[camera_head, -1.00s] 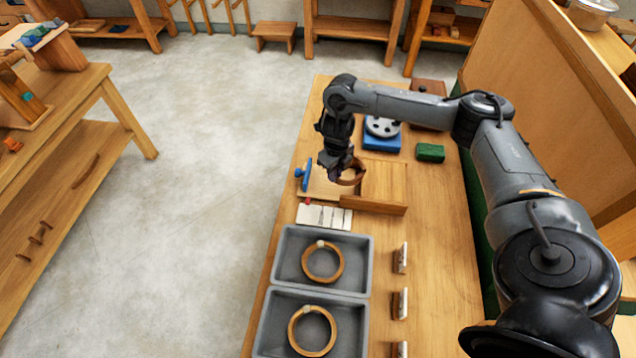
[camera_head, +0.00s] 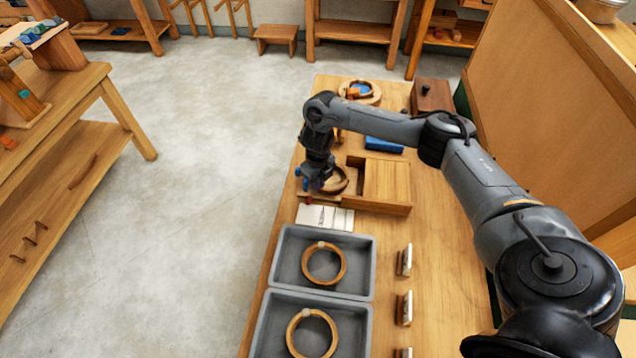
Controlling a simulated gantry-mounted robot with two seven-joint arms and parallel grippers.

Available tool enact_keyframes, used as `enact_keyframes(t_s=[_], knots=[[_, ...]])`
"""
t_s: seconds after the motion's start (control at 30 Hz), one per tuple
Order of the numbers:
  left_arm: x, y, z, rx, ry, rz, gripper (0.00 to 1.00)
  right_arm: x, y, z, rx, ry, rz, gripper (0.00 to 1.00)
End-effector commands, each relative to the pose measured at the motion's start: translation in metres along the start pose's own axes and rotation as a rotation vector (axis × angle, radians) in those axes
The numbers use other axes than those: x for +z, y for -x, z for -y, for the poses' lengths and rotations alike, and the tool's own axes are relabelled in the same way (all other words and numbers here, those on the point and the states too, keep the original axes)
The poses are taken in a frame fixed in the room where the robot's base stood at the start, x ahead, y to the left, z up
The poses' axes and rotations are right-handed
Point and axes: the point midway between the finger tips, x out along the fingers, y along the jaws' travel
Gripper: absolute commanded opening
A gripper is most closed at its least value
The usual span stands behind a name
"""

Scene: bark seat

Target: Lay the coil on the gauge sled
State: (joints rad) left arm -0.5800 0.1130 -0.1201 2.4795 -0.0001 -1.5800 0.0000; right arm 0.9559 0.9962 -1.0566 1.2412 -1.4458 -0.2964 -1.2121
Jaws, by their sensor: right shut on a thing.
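My right gripper (camera_head: 324,186) points down near the far left of the bench and is shut on a brown ring-shaped coil (camera_head: 340,182). The coil is low, at the left part of the wooden gauge sled (camera_head: 385,185); I cannot tell if it touches the sled. The gripper hides part of the coil and of the sled's left end. Two more coils lie in grey trays, one in the farther tray (camera_head: 324,262) and one in the nearer tray (camera_head: 312,332). My left gripper is not in view.
A white marked card (camera_head: 325,216) lies between sled and trays. Several small upright holders (camera_head: 403,262) stand right of the trays. A blue block (camera_head: 384,144), a dark wooden box (camera_head: 431,95) and a round wooden item (camera_head: 361,92) are behind. A tall wooden panel (camera_head: 550,100) stands to the right.

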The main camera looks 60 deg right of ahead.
Motion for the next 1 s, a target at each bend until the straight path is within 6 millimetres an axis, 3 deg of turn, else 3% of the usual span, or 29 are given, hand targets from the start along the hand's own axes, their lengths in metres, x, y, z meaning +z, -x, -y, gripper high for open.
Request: enact_keyframes(t_s=[0.27, 0.3, 0.37, 0.67, 0.87, 1.0], knots=[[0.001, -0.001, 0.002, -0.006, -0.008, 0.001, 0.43, 0.0, -0.002, 0.0, 0.0, 0.0, 0.001, 0.0], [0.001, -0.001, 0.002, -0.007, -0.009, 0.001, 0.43, 0.0, -0.002, 0.0, 0.0, -0.001, 0.001, 0.15], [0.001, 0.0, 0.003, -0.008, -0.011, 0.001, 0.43, 0.0, -0.001, 0.0, 0.0, 0.0, 0.001, 0.23], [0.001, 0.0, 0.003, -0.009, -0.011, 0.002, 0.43, 0.0, 0.0, 0.0, 0.0, 0.0, 0.001, 0.23], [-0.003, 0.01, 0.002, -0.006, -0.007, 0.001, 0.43, 0.001, 0.018, 0.001, 0.0, 0.0, 0.004, 0.23], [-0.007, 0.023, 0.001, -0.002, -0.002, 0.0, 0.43, 0.002, 0.043, 0.0, 0.0, 0.001, 0.005, 0.23]])
